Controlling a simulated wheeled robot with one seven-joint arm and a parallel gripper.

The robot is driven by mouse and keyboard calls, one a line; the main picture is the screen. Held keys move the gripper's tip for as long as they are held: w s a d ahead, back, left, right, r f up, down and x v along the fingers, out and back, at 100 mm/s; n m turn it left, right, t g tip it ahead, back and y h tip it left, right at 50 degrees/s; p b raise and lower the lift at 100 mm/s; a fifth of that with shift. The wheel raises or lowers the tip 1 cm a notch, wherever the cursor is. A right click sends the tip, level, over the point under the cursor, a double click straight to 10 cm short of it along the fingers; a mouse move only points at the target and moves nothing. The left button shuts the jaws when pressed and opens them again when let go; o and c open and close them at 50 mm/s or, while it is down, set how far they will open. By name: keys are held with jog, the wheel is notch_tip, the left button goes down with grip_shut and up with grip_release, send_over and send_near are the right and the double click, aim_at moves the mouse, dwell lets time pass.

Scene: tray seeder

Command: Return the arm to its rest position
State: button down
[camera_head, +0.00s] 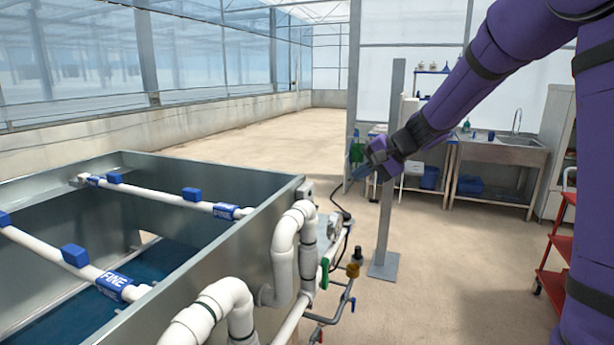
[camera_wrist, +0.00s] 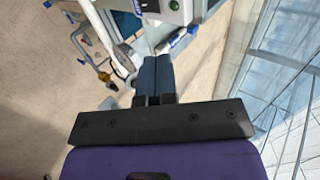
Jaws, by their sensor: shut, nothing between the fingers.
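My purple arm reaches in from the upper right in the head view. My gripper (camera_head: 364,168) is at its lower left end, above and behind the pipes at the tank's right end. In the wrist view my gripper (camera_wrist: 153,62) shows as two dark blue fingers pressed together, with nothing between them. A grey control box with a green button (camera_wrist: 174,6) lies just beyond the fingertips in that view. I cannot tell whether the fingers touch anything.
A metal tank (camera_head: 240,240) with white pipes (camera_head: 288,240) fills the lower left. A grey post (camera_head: 388,190) stands close to my gripper. A sink bench (camera_head: 497,150) is behind, and a red cart (camera_head: 556,262) is at the right. The floor between is clear.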

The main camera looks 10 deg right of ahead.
jog(key=s+a+r+n+g+h, duration=0.1)
jog(key=s+a+r+n+h, duration=0.15)
jog(key=s, duration=0.65)
jog(key=s+a+r+n+g+h, duration=0.1)
jog(key=s+r+n, duration=0.15)
jog(key=s, duration=0.75)
jog(key=s+d+n+h, duration=0.1)
jog(key=s+d+h, duration=0.1)
jog(key=s, duration=0.6)
jog(key=s+d+f+n+t+h, duration=0.1)
jog(key=s+d+h, duration=0.1)
jog(key=s, duration=0.6)
jog(key=shift+h, duration=0.35)
jog(key=shift+s, duration=0.1)
